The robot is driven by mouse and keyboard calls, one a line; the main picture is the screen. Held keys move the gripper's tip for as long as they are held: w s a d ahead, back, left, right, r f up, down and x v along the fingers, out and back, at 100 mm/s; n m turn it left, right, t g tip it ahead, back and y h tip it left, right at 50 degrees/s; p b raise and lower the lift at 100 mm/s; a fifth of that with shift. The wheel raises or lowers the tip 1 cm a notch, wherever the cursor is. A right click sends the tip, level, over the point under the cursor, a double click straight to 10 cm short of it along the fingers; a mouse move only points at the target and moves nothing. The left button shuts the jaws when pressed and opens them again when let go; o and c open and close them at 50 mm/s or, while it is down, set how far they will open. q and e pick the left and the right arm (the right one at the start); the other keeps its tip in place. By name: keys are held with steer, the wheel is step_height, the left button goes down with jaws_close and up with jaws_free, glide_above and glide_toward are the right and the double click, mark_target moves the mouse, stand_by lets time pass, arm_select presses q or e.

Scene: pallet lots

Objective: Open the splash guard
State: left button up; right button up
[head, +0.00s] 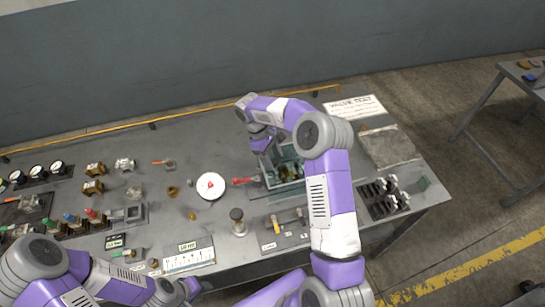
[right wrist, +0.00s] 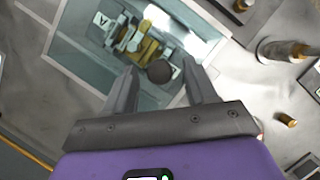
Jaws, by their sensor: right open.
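The splash guard (head: 270,175) is a clear, teal-tinted cover at the right of the bench, with brass parts inside. In the right wrist view its clear pane (right wrist: 85,45) shows over a brass fitting (right wrist: 140,42). A dark round knob (right wrist: 160,71) lies between the fingertips of my right gripper (right wrist: 162,85), which is open. I cannot tell whether the fingers touch the knob. In the head view my right gripper (head: 264,141) is at the guard's far left edge, partly hidden by its own arm. My left gripper (head: 185,291) is low at the bottom edge, its fingers unclear.
A red-handled valve (head: 243,181) is just left of the guard. A grey tray (head: 388,147) and black clips (head: 383,198) are at the right.

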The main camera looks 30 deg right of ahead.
jaws_close()
stand_by(0.3)
steer(key=s+d+p, duration=0.2)
steer(key=s+d, duration=0.2)
steer(key=d, duration=1.5)
steer(key=shift+s, duration=0.2)
jaws_free()
